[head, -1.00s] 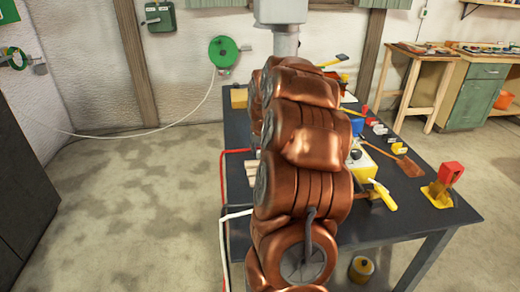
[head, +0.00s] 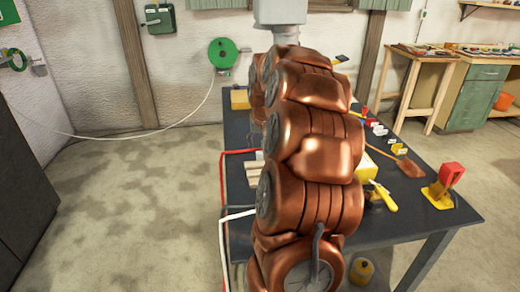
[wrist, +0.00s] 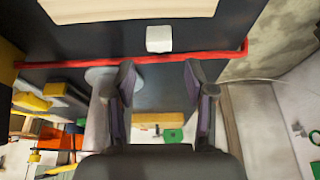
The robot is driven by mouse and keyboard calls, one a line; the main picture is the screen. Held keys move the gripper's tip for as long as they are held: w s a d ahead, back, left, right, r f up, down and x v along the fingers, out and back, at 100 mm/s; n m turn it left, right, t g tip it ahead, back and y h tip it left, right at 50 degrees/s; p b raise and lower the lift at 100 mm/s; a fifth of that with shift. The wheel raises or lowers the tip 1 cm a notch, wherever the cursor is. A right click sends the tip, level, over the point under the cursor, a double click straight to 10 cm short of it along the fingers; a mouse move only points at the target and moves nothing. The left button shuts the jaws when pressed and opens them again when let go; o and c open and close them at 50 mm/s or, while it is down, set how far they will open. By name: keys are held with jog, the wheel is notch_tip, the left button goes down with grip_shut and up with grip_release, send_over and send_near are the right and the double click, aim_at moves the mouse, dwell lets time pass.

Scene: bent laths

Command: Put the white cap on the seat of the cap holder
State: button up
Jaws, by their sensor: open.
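A small white block-like piece (wrist: 158,38), which looks like the white cap, lies on the dark table top in the wrist view. It sits between a pale board and a red line. My gripper (wrist: 160,78) is open and empty. Its two fingers are apart, and the white piece shows beyond the gap between their tips, not touching them. In the head view my arm hides the gripper. I cannot pick out the cap holder for certain; part of the table is behind my arm.
The dark table (head: 420,205) carries a red and yellow clamp-like piece (head: 445,185), a yellow-handled tool (head: 383,197) and several small pieces on the right. The pale board (head: 253,168) lies at the left edge. A yellow can (head: 361,270) stands below.

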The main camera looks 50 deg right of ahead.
jog(key=v, duration=0.7)
